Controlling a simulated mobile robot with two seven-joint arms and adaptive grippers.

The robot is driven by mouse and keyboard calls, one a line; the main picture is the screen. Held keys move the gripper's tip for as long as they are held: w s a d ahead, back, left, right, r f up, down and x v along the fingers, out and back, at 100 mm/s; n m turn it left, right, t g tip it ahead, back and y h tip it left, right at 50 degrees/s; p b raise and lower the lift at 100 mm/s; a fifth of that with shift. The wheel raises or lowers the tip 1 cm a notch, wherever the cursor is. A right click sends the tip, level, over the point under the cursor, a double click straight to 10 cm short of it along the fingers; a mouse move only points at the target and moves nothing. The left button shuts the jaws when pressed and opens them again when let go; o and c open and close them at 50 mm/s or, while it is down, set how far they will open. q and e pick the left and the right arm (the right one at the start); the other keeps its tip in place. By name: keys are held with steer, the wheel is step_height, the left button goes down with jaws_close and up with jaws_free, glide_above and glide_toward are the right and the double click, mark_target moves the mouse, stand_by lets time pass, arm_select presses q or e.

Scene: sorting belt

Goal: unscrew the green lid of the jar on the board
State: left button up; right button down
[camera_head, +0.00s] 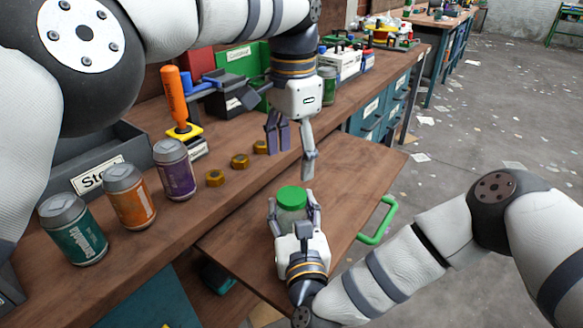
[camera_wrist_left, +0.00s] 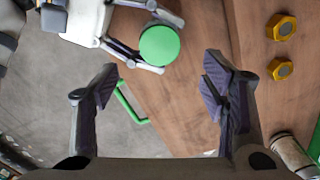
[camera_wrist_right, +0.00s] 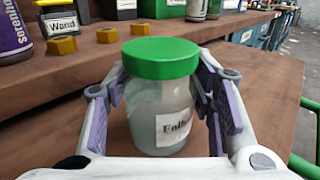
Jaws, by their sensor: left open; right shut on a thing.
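The jar (camera_wrist_right: 160,115) is clear with a white label and a green lid (camera_wrist_right: 160,58). It stands upright on the wooden board (camera_head: 345,195), and the lid sits on it. The lid also shows in the head view (camera_head: 292,198) and in the left wrist view (camera_wrist_left: 159,46). My right gripper (camera_head: 293,212) is shut on the jar's body, one finger on each side, below the lid. My left gripper (camera_head: 292,155) is open and empty, above and behind the jar in the head view.
Cans in teal (camera_head: 72,228), orange (camera_head: 130,196) and purple (camera_head: 175,168) stand on the bench at left. Several brass nuts (camera_head: 215,178) lie beside them. A green handle (camera_head: 378,220) is at the board's right edge. The board around the jar is clear.

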mark_target(291, 195)
arm_select(q)
step_height(291, 195, down, 8)
steer(key=shift+r, duration=0.1)
steer(key=shift+c, duration=0.5)
steer(key=c, duration=1.2)
steer(key=o, duration=1.3)
steer(key=shift+r, duration=2.25)
arm_select(e)
steer(key=c, duration=0.6)
jaws_free()
steer(key=shift+c, duration=0.2)
